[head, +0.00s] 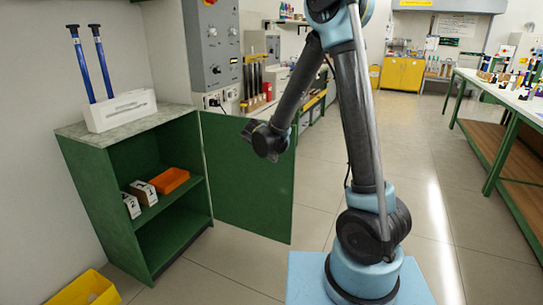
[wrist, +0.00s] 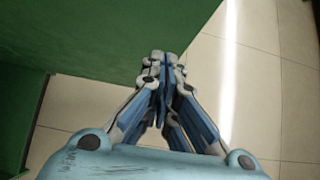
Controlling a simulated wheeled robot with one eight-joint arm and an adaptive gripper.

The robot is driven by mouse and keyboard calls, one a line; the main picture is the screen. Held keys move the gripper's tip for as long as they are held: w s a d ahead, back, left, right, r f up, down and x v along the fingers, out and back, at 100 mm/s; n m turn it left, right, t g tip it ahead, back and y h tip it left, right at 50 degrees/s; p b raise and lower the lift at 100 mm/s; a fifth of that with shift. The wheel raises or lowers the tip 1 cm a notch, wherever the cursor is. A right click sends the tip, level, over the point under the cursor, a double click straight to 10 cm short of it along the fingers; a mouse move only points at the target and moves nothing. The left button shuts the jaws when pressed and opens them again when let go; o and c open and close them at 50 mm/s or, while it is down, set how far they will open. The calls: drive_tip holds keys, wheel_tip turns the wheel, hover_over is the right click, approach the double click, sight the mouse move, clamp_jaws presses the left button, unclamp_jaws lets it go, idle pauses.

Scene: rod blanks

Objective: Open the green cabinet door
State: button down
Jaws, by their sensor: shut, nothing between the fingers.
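The green cabinet (head: 135,200) stands at the left with its front open. Its green door (head: 245,190) is swung wide out to the right of the opening, and the shelf inside shows. In the wrist view the door (wrist: 100,35) fills the upper left, its edge running beside my fingers. My gripper (wrist: 162,62) is shut and empty near the door's edge; I cannot tell whether it touches. In the head view my wrist overlaps the upper part of the door, and the fingertips are not clear. I see no handle on the door.
An orange bin (head: 170,181) and white-fronted boxes (head: 142,192) sit on the cabinet shelf. A white holder (head: 120,110) with two blue rods (head: 103,60) stands on top. A yellow bin (head: 85,290) is on the floor at lower left. Open floor lies right of the door.

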sight(283, 159)
drive_tip(key=w+f, duration=0.1)
drive_tip(key=w, duration=0.1)
drive_tip(key=w+d+f, duration=0.1)
drive_tip(key=w, duration=0.1)
drive_tip(key=w+d+f, duration=0.1)
drive_tip(key=w, duration=0.1)
drive_tip(key=shift+w+d+f, duration=0.15)
drive_tip(key=shift+w+d, duration=0.05)
drive_tip(key=shift+w, duration=0.25)
